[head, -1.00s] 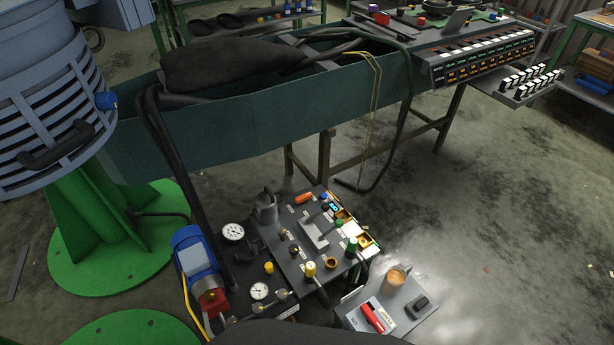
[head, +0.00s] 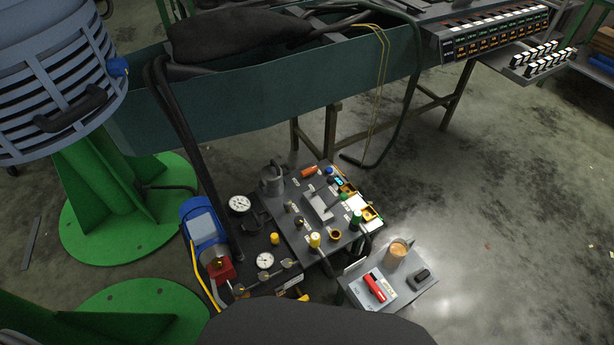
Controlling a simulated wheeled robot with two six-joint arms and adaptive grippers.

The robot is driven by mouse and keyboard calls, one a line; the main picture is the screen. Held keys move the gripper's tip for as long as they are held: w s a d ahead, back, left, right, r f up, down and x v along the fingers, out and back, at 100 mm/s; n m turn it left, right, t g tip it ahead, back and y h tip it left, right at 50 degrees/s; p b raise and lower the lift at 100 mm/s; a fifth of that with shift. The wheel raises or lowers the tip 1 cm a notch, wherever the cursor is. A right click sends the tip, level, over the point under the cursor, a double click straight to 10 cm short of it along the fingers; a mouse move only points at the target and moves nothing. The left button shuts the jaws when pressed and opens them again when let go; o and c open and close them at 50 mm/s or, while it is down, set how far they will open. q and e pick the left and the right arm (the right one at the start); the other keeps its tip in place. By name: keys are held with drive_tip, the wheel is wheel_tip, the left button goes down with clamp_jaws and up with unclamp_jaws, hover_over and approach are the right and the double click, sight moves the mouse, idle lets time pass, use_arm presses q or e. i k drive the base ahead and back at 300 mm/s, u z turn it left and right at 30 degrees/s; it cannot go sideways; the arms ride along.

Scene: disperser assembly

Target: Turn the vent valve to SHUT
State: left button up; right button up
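Neither of my grippers is in the head view. A dark panel (head: 285,220) with several small fittings stands on the floor unit at the lower middle. No valve can be read as the vent valve, and its SHUT mark is too small to make out. A small grey lever-like fitting (head: 288,264) sits beside the lower white gauge (head: 265,260). A yellow-capped fitting (head: 315,240) and a green-capped fitting (head: 356,217) stand upright near the panel's front and right edges. A red handle (head: 375,288) lies slanted on a light plate to the right.
A blue motor (head: 205,228) with a red end stands left of the panel. A second gauge (head: 239,204) is behind. A mug (head: 396,251) and a dark block (head: 420,278) share the red handle's stand. A green trough (head: 270,108) crosses behind.

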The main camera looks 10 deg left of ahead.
sight(308, 171)
drive_tip(key=k, duration=0.35)
drive_tip(key=z, duration=2)
drive_tip(key=i, duration=4.4)
drive_tip(key=u, duration=3.85)
drive_tip(key=i, duration=2.3)
drive_tip(key=u, duration=0.05)
